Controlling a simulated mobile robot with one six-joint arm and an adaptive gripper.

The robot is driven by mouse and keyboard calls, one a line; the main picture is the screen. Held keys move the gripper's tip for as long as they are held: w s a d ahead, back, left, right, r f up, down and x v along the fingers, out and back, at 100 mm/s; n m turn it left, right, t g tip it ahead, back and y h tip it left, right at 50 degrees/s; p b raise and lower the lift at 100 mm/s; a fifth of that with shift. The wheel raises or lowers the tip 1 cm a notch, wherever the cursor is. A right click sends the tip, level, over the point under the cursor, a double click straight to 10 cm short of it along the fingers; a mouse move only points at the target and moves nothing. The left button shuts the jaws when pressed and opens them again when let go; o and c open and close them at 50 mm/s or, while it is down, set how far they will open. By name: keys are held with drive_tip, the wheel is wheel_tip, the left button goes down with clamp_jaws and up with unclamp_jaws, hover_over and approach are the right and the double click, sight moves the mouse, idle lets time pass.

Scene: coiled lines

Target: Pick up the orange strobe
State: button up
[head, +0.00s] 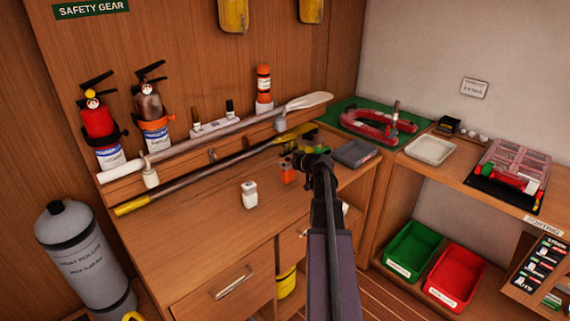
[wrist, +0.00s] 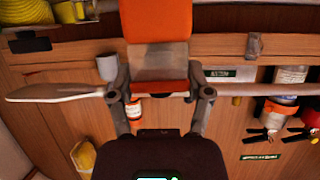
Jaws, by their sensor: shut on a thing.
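The orange strobe (wrist: 157,20) has an orange body with a greyish, see-through section. In the wrist view it sits between the two fingers of my gripper (wrist: 160,92), which is shut on it. In the head view my gripper (head: 308,155) is above the back right of the wooden counter, and a small orange part of the strobe (head: 288,174) shows at its left. Most of the strobe is hidden there by the gripper. I cannot tell from these views how far it is off the counter.
A boat hook (head: 200,173) and a paddle (head: 215,133) lie along the back wall behind the gripper. A small white container (head: 249,194) stands on the counter. An orange-and-white bottle (head: 263,82) stands on the ledge. The counter's front left is clear.

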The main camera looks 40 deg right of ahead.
drive_tip(key=shift+r+p, duration=0.35)
drive_tip(key=shift+r, duration=0.4)
drive_tip(key=s+d+r+p, duration=0.1)
drive_tip(key=s, duration=1.5)
drive_tip(key=shift+d, duration=0.1)
wheel_tip(320, 180, up, 3)
drive_tip(key=p, duration=0.2)
drive_tip(key=shift+f+p, duration=0.2)
drive_tip(key=shift+p, duration=0.15)
